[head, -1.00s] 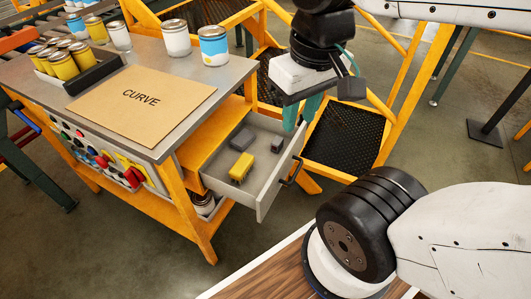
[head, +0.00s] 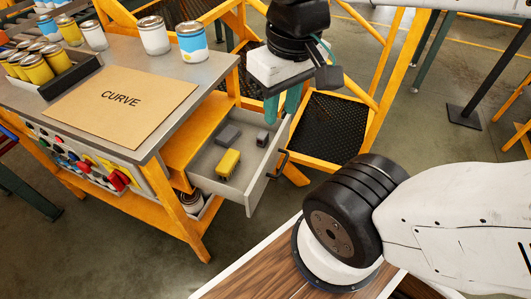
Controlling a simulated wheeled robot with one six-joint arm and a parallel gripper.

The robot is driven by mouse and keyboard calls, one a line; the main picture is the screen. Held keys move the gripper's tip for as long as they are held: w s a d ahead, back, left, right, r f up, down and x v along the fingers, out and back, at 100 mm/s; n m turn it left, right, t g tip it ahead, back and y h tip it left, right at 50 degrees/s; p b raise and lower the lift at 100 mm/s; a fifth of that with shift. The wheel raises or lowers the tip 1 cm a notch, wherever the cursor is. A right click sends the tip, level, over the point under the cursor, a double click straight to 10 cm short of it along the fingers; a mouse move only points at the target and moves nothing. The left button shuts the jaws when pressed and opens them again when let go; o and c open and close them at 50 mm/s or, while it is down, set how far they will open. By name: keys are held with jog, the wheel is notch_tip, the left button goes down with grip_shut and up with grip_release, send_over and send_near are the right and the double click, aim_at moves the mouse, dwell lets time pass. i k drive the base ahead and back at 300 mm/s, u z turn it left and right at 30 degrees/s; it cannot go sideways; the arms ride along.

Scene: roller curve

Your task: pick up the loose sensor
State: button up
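An open grey drawer (head: 255,185) juts from the workbench and holds three small things. One is a yellow block (head: 229,163), one a flat grey block (head: 228,136), one a small dark grey piece (head: 262,138) near the drawer's right side. I cannot tell for sure which of these is the loose sensor. My gripper (head: 282,106) points down over the far right end of the drawer. Its two teal fingers stand apart with nothing seen between them, so it looks open and empty. The fingertips appear above the dark piece; their height is hard to judge.
The bench top carries a cardboard sheet marked CURVE (head: 122,98), a dark tray of yellow jars (head: 55,78) and several larger jars. The drawer handle (head: 278,163) sticks out at the front. A yellow frame with a black mesh step (head: 325,130) stands right of the drawer.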

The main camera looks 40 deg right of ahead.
aim_at(262, 138)
jog(key=k, duration=0.5)
jog(key=z, duration=1.85)
jog(key=i, duration=1.4)
jog(key=u, duration=1.7)
